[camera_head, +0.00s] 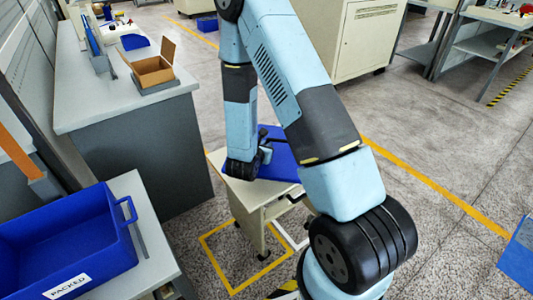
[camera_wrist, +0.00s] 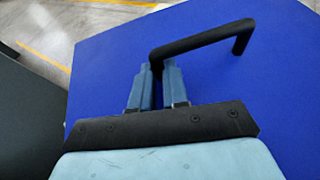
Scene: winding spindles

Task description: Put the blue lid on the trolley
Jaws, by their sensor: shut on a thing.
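The blue lid (camera_head: 285,158) is a flat panel with a black bar handle, and it fills much of the wrist view (camera_wrist: 225,85). My gripper (camera_wrist: 157,72) is shut on the left end of the black handle (camera_wrist: 205,38). In the head view my gripper (camera_head: 266,154) is at the lid over the cream trolley (camera_head: 255,192). The lid lies roughly flat over the trolley top; I cannot tell whether it touches it. My arm hides part of the lid and the trolley's right side.
A blue bin labelled PACKED (camera_head: 80,235) stands on a bench at the lower left. A grey counter (camera_head: 120,100) with an open cardboard box (camera_head: 153,70) is behind it. A cream cabinet (camera_head: 362,40) stands at the back.

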